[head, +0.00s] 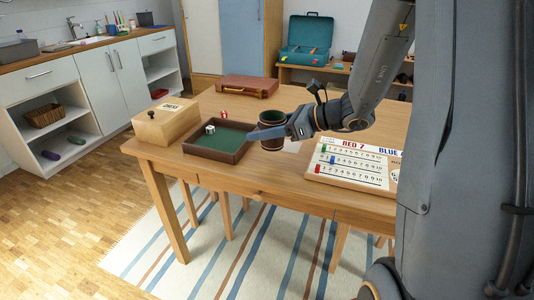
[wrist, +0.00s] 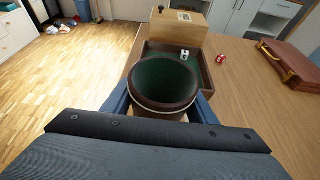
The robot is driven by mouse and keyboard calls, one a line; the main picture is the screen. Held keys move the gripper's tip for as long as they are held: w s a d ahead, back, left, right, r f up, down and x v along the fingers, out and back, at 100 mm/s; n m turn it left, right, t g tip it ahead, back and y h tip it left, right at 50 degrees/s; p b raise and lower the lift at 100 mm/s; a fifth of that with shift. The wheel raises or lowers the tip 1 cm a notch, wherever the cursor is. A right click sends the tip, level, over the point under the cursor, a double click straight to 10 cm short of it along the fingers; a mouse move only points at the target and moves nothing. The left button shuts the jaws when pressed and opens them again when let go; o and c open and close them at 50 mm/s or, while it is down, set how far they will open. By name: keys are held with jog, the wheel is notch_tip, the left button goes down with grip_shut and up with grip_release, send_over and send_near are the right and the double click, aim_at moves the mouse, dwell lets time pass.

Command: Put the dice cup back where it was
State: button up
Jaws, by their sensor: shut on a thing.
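The dice cup (head: 272,139) is brown with a green inside and a pale band near its rim. It is upright just right of the green-lined dice tray (head: 215,153) on the wooden table. My gripper (head: 267,132) is shut on the cup, with one blue finger across its near side in the head view. In the wrist view the cup (wrist: 163,82) stands between the two fingers, mouth open, and looks empty. It hides part of the tray (wrist: 207,76). I cannot tell whether the cup's base touches the table. A white die (head: 210,129) lies in the tray.
A wooden box (head: 166,121) with a dark knob stands left of the tray. A scoreboard (head: 350,163) lies to the right.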

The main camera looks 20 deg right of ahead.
jog(key=shift+f+b, duration=0.3)
jog(key=shift+f, duration=2.65)
jog(key=o, duration=1.1)
jog(key=v, duration=1.1)
jog(key=shift+s+d+r+p, duration=0.2)
jog(key=shift+d+p, duration=0.1)
jog(key=shift+p, duration=0.1)
jog(key=shift+d, duration=0.1)
